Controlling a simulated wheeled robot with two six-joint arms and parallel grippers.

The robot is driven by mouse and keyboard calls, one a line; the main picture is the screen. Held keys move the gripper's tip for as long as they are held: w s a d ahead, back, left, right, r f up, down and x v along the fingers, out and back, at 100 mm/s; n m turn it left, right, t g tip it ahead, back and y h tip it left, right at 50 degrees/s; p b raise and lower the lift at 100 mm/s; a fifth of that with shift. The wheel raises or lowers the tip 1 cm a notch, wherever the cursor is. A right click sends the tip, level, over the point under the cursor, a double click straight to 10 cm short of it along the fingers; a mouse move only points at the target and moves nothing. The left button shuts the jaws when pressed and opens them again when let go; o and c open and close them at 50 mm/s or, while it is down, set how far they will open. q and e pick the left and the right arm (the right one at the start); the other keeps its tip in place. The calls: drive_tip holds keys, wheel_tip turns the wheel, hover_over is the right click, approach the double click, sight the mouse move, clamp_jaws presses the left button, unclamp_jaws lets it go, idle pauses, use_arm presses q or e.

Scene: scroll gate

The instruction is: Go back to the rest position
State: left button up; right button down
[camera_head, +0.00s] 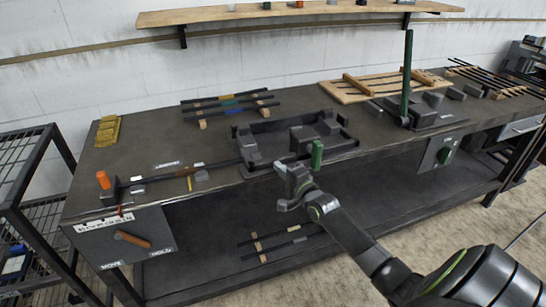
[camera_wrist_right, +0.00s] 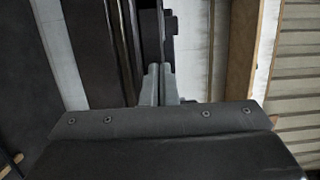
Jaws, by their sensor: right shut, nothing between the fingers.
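My right gripper (camera_head: 292,188) is in front of the workbench's front edge, beside a short green handle (camera_head: 317,154) on a dark frame fixture (camera_head: 290,135). In the right wrist view my right gripper's fingers (camera_wrist_right: 160,84) are together, with nothing seen between them. Part of the bench's front edge is hidden behind the gripper. My left gripper is not in view.
The dark workbench (camera_head: 150,140) holds a rod with an orange knob (camera_head: 103,180), a tall green lever (camera_head: 407,75), a wooden rack (camera_head: 370,88) and a yellow block (camera_head: 108,131). A wire shelf (camera_head: 18,165) stands at left. Floor (camera_head: 340,280) is open in front.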

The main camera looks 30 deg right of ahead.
drive_tip(key=s+f+n+g+h, duration=0.1)
drive_tip(key=s+f+n+g, duration=0.2)
drive_tip(key=s+f, duration=0.6)
drive_tip(key=s+f+n+g+p, duration=0.1)
drive_tip(key=s+f+n+g, duration=0.15)
drive_tip(key=s+f, duration=0.7)
drive_tip(key=s+f+n+g+h, duration=0.1)
drive_tip(key=s+f+n+g, duration=0.25)
drive_tip(key=f, duration=1.05)
drive_tip(key=s+a+f+n+g, duration=0.2)
drive_tip(key=s+f, duration=0.3)
drive_tip(key=s, duration=0.5)
drive_tip(key=s+a+f+n+g, duration=0.3)
drive_tip(key=s+f, duration=0.3)
drive_tip(key=s, duration=0.5)
drive_tip(key=s+a+f+n+g+y, duration=0.1)
drive_tip(key=s+a+f, duration=0.4)
drive_tip(key=s, duration=0.6)
drive_tip(key=n+g, duration=0.1)
drive_tip(key=n, duration=0.1)
drive_tip(key=shift+f+n+g, duration=0.2)
drive_tip(key=shift+n+g, duration=0.1)
drive_tip(key=shift+g, duration=0.1)
drive_tip(key=shift+a, duration=0.1)
